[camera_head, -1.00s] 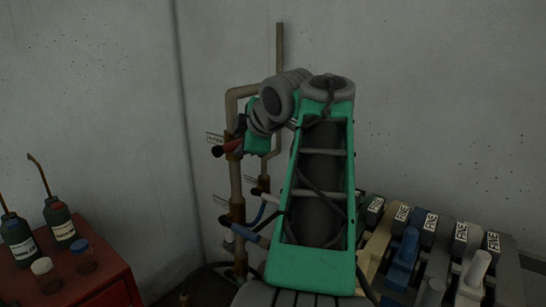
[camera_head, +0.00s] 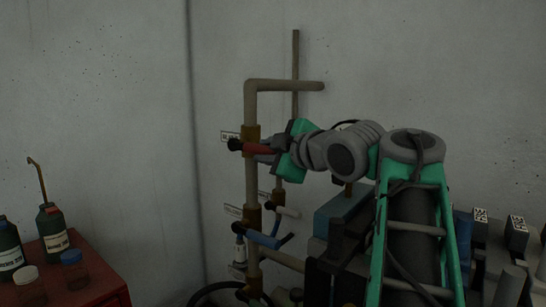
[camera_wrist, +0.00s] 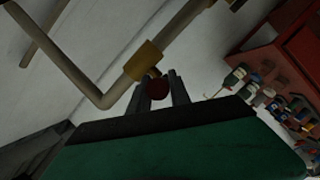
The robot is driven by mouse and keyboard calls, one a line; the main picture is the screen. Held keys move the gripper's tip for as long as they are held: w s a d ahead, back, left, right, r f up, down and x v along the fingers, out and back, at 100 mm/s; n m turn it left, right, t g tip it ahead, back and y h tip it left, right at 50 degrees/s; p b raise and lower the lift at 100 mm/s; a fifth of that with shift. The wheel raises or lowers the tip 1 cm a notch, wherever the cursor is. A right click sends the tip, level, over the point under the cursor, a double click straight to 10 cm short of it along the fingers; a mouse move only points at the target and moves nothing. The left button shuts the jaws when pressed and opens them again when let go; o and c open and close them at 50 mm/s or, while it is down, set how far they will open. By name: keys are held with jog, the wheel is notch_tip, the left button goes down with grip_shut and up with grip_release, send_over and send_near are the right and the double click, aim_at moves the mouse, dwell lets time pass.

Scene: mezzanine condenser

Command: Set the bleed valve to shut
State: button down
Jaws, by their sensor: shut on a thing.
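The valve with the red handle (camera_head: 257,148) sits on the upper brass fitting (camera_head: 251,132) of the upright pipe. The handle lies nearly level across the pipe, with a dark end at the left. A small white label (camera_head: 229,136) is beside it, too small to read surely. My gripper (camera_head: 264,152) comes from the right and is shut on the red handle. In the wrist view the red handle end (camera_wrist: 157,88) shows between my two fingers, next to the brass fitting (camera_wrist: 144,61). The fingers partly hide the handle.
A red cabinet (camera_head: 105,294) with bottles stands at the left. Grey and blue blocks and boxes crowd the lower right. The wall behind is bare.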

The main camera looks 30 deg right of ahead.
jog(key=shift+f, duration=0.1)
jog(key=c, duration=1.2)
grip_release()
jog(key=shift+s, duration=0.1)
jog(key=v, duration=0.7)
jog(key=shift+s, duration=0.3)
jog(key=shift+a, duration=0.1)
